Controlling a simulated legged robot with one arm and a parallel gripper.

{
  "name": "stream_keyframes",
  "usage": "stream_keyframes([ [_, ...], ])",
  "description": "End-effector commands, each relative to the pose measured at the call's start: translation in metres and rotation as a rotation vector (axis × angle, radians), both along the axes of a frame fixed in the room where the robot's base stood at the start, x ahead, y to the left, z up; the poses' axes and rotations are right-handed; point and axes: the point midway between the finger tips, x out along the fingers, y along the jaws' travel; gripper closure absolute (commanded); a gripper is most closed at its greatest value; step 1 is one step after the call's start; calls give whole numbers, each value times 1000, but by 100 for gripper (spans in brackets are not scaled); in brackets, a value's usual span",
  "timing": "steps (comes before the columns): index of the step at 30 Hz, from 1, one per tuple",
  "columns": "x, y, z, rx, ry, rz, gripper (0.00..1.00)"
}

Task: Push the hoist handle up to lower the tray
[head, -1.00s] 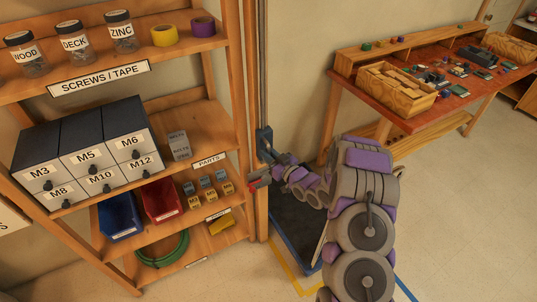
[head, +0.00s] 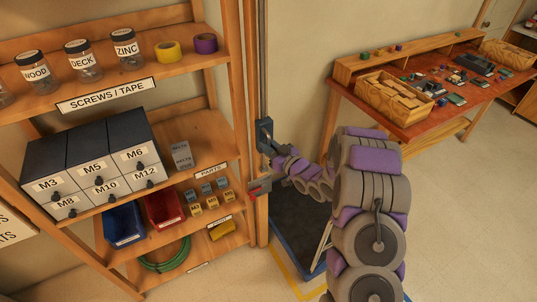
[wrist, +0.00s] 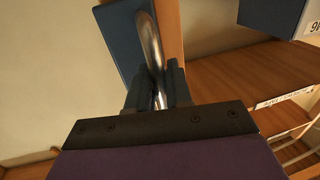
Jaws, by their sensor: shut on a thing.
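The hoist handle is a bright metal bar (wrist: 151,45) on a dark blue plate (wrist: 128,40) in the wrist view. My gripper (wrist: 158,88) has its two dark fingers closed around the bar's lower part. In the head view my gripper (head: 277,153) is at the blue hoist plate (head: 264,132) on the upright rail (head: 262,70), right of the shelf. The handle is mostly hidden there. The dark tray (head: 292,222) with a blue edge is low beside the rail, partly covered by my arm. I cannot tell its exact height.
A wooden shelf (head: 195,262) with jars, tape, drawers and bins stands close on the left. A small red part (head: 259,188) sits by the rail below my gripper. A workbench (head: 420,115) with boxes and parts stands at the right. The floor right of my arm is clear.

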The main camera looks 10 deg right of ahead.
Motion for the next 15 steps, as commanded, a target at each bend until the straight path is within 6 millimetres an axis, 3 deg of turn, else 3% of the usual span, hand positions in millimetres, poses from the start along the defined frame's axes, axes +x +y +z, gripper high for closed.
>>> stream_keyframes([
  [1, 2, -2, 33, -1, -17, -4, 100],
  [15, 3, -1, 203, -1, -13, -4, 100],
])
